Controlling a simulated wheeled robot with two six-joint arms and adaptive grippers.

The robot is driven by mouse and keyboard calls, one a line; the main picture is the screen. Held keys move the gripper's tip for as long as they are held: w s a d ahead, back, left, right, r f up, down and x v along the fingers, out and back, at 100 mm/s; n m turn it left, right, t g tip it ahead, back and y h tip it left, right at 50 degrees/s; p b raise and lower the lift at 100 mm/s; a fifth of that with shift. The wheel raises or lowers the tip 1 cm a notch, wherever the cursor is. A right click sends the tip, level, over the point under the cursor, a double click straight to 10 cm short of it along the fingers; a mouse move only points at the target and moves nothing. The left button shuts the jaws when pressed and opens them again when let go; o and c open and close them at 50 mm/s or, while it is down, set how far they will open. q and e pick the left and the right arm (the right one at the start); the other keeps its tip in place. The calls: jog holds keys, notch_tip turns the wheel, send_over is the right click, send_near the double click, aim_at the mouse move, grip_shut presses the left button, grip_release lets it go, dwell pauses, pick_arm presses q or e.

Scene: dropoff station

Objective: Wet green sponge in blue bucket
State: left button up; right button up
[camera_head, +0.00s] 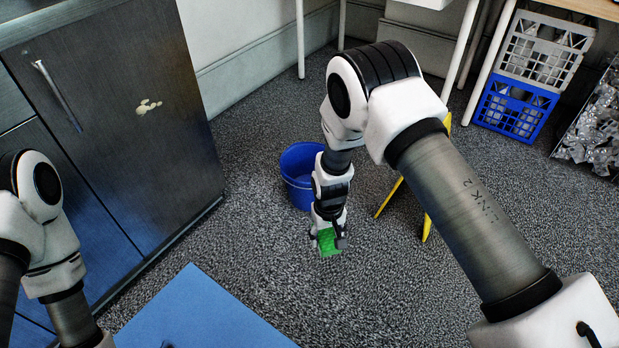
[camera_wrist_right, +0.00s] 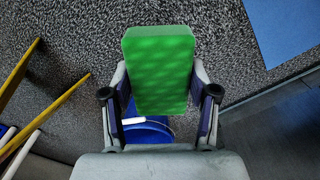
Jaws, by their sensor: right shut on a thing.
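The green sponge (camera_head: 329,245) is held between the fingers of my right gripper (camera_head: 326,238), above the grey carpet. In the right wrist view the sponge (camera_wrist_right: 158,70) stands up between both fingers. The blue bucket (camera_head: 294,188) stands on the floor just behind and left of the right gripper in the head view. Its inside is partly seen, and my right wrist is close to its right side. In the right wrist view part of the bucket (camera_wrist_right: 150,134) shows below the sponge. My left arm shows at the left edge, but its gripper is out of the picture.
A yellow stand (camera_head: 388,198) is right of the bucket, partly behind my right arm. A dark cabinet (camera_head: 120,130) fills the left side. A blue mat (camera_head: 195,315) lies in front. Blue and grey crates (camera_head: 516,108) are at the back right. Carpet around the bucket is open.

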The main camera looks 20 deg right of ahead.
notch_tip(320, 180, down, 7)
jog(key=b, duration=0.3)
jog(key=shift+r, duration=0.15)
dwell(2.1)
notch_tip(320, 180, up, 4)
jog(key=p, duration=0.3)
jog(key=shift+r+p, duration=0.1)
jog(key=shift+p, duration=0.25)
